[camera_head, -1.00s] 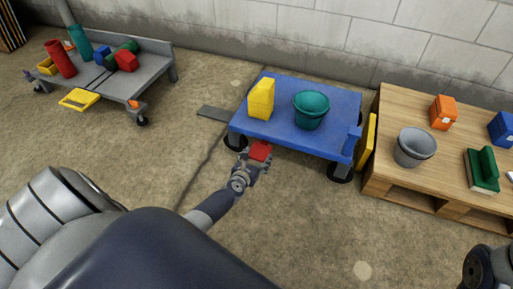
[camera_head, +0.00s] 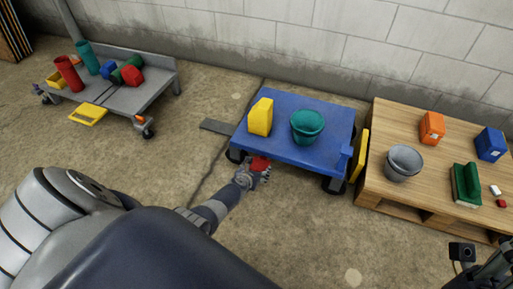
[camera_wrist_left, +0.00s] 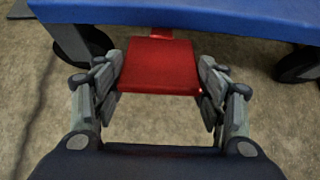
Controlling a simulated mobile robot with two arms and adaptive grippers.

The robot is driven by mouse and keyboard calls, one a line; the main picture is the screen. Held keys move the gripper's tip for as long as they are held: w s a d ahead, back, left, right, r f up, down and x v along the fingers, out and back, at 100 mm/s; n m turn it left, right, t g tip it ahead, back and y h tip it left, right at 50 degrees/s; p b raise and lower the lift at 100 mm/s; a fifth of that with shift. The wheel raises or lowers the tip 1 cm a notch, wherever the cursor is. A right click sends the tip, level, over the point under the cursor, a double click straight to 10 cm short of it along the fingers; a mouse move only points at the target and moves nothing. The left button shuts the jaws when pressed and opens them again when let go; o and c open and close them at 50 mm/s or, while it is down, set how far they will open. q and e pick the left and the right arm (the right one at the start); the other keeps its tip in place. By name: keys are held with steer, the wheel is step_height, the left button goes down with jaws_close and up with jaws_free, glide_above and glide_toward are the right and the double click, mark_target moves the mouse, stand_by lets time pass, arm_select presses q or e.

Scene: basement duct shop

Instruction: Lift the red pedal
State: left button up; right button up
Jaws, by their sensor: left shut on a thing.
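The red pedal (camera_head: 260,164) sits at the front edge of the blue cart (camera_head: 330,158), toward its left corner. In the left wrist view the pedal (camera_wrist_left: 160,66) is a flat red plate, joined by a narrow red piece to the area under the cart's blue deck (camera_wrist_left: 240,18). My left gripper (camera_head: 256,172) is at the pedal, its fingers (camera_wrist_left: 160,85) on either side of the plate and shut on it. My right gripper (camera_head: 490,270) shows partly at the lower right corner, away from the pedal; its fingers are not clear.
A yellow container (camera_head: 260,117) and a teal bucket (camera_head: 307,126) stand on the blue cart. A wooden pallet (camera_head: 430,213) with a grey bucket (camera_head: 403,162) and boxes is to the right. A grey cart (camera_head: 135,95) stands at the left. Floor in front is clear.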

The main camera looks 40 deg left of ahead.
arm_select(q)
steer(key=shift+w, duration=0.1)
stand_by(0.3)
steer(key=o, duration=1.5)
